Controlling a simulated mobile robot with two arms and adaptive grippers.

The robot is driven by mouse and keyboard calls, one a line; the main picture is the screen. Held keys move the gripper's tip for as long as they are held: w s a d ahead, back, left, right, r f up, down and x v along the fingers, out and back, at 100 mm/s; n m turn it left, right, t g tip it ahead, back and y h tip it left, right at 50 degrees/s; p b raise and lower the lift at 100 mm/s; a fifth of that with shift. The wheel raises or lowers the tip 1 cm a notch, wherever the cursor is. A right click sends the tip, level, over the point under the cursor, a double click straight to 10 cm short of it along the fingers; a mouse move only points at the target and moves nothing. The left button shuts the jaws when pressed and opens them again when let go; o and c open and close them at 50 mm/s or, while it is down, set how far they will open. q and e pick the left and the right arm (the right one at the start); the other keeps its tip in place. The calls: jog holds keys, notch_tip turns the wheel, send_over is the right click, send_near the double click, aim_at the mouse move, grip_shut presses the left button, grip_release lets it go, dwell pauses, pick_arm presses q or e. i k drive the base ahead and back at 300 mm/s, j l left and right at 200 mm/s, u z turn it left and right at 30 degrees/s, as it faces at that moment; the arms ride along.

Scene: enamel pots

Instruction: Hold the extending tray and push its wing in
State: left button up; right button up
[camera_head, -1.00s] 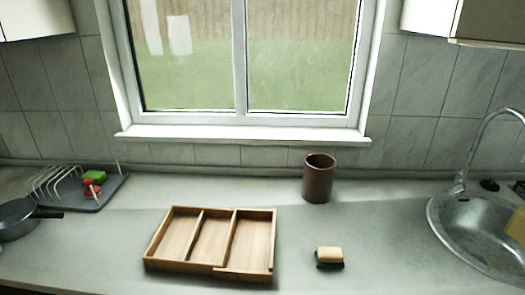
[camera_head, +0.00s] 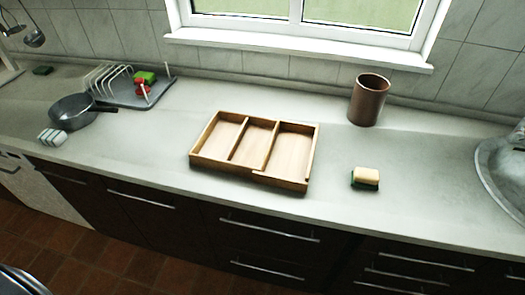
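The extending tray (camera_head: 233,162) is a light wooden box with three compartments. It lies on the grey worktop in the middle of the head view, close to the front edge. Its right compartment has a separate front edge that overlaps the main body, and this looks like the wing (camera_head: 312,158). Nothing touches the tray. Neither of my grippers can be made out in the view.
A brown cup (camera_head: 368,100) stands behind and right of the tray; a sponge (camera_head: 365,178) lies to its right. A dish rack (camera_head: 140,92), a dark pan (camera_head: 80,110) and a grey slotted object (camera_head: 51,137) are at left. Drawers run below.

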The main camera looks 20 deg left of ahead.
aim_at(289, 166)
jog(key=i+j, duration=0.15)
jog(key=j, duration=0.2)
jog(key=i+j, duration=0.15)
jog(key=j, duration=0.2)
jog(key=i+j, duration=0.15)
jog(key=j, duration=0.25)
jog(key=k+u, duration=0.05)
